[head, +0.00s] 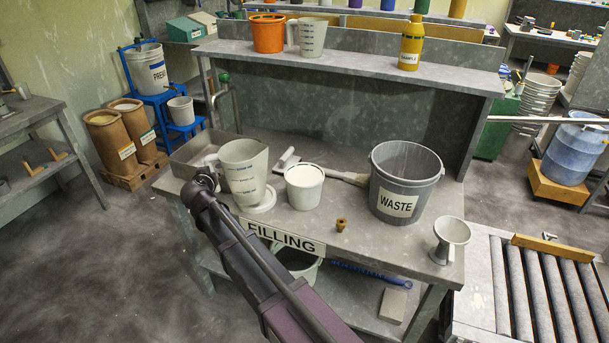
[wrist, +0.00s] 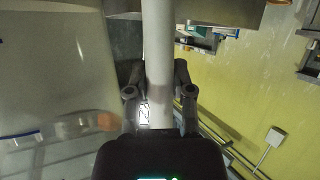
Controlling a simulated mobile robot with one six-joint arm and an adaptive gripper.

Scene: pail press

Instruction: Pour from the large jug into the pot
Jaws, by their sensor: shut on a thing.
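The large jug (head: 243,172) is pale grey with dark level marks and stands out at the left of the filling bench. My gripper (head: 208,180) is at its left side. In the wrist view my gripper (wrist: 157,85) is shut on the jug's pale upright handle (wrist: 158,40), and the jug's wall (wrist: 50,70) fills the left. The jug looks close to upright; I cannot tell whether its base touches the bench. The pot (head: 304,190), small and pale with a white top, stands just right of the jug, apart from it. I cannot tell whether that white is contents or a lid.
A white disc (head: 262,201) lies by the jug's base. A scoop or brush (head: 340,176) lies behind the pot. A grey WASTE bucket (head: 405,180), a small brown bung (head: 341,225) and a funnel (head: 450,240) stand to the right. A raised shelf (head: 350,62) runs behind.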

